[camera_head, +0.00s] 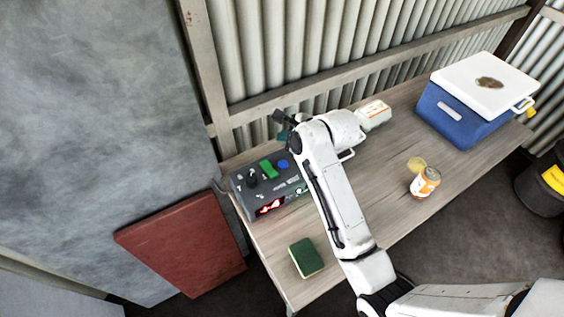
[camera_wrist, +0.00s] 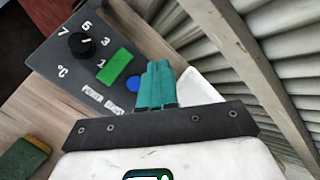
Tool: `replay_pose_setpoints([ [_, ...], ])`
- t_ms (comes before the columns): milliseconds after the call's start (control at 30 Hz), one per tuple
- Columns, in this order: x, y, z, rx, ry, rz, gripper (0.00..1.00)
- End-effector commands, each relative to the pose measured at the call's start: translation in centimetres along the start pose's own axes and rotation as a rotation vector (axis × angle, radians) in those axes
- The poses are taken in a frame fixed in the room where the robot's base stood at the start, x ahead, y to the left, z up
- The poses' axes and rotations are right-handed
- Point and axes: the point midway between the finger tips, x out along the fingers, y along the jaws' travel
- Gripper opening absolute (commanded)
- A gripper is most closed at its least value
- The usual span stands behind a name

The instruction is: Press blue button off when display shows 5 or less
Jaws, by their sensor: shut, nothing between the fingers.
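A dark grey control box (camera_head: 240,196) stands on the left end of the wooden table. Its top carries a blue button (camera_head: 283,164), a green rectangle and a black knob (camera_head: 252,180). In the wrist view the knob (camera_wrist: 81,43) has 7, 5, 3 and 1 around it. The red-lit display (camera_head: 270,207) is on the box's front face; its digits are too small to read. My gripper (camera_wrist: 157,72) is shut and empty, its teal fingers together. In the wrist view they appear just right of the blue button (camera_wrist: 133,83), partly covering it. I cannot tell their height above it.
A green sponge (camera_head: 306,258) lies at the table's near edge. A corrugated wall (camera_head: 300,55) rises behind the table.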

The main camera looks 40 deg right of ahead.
Motion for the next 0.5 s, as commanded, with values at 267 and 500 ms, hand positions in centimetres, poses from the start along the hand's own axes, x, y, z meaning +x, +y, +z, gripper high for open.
replay_pose_setpoints([
  [267,1.4,1.1,-1.1,-0.001,0.003,0.003,0.0],
  [500,4.0,2.9,-2.9,-0.002,0.001,0.0,0.0],
])
